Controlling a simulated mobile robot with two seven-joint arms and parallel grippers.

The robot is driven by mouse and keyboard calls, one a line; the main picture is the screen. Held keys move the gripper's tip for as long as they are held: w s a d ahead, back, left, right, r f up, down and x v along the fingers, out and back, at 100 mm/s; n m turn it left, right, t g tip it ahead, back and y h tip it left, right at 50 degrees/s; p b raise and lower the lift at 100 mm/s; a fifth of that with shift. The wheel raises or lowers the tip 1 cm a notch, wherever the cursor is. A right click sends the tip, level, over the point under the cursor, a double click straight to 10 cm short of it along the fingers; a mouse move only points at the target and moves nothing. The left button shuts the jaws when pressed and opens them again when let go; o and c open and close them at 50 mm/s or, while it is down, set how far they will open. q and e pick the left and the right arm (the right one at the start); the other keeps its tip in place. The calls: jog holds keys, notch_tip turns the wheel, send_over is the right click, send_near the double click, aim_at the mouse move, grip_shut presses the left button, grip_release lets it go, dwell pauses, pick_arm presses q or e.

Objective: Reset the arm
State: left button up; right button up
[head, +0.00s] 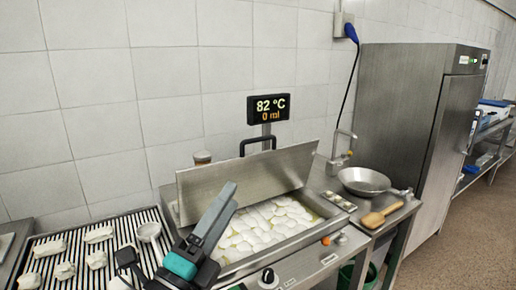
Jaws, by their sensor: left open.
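My left gripper (215,215), dark grey with teal parts, rises from the bottom edge of the head view. It is open, and I see nothing held in it. In the picture it overlaps the left front corner of a steel basin (318,236). The basin holds many pale, rounded pieces (262,222) in liquid, and its steel lid (250,180) stands raised behind them. I cannot tell how high the gripper is above the basin. My right gripper is not in view.
A display (268,108) reads 82 °C, 0 ml. Right are a metal bowl (364,181), a wooden scoop (382,215) and a steel cabinet (400,120). Floor is clear far right.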

pick_arm(q)
jog(key=s+a+f+n+g+y, duration=0.2)
jog(key=a+f+n+g+y, duration=0.3)
jog(key=f+n, duration=0.45)
jog(key=s+a+f+n+g+y, duration=0.2)
jog(key=a+f+n+y, duration=0.4)
jog(key=f+n, duration=0.4)
jog(key=s+f+n+g, duration=0.3)
jog(key=s+f+g, duration=0.2)
jog(key=s+f, duration=0.3)
jog(key=s+f+n+g, duration=0.2)
jog(key=s+f+g, duration=0.35)
jog(key=s, duration=0.45)
notch_tip(320, 180, down, 24)
jog(key=s+r, duration=0.1)
jog(key=s, duration=0.2)
jog(key=s+a+f+g+b, duration=0.1)
jog(key=s+a+f, duration=0.1)
jog(key=s+f, duration=1.1)
jog(key=shift+s+a+g, duration=0.3)
jog(key=shift+s+g, duration=0.05)
jog(key=shift+s, duration=0.4)
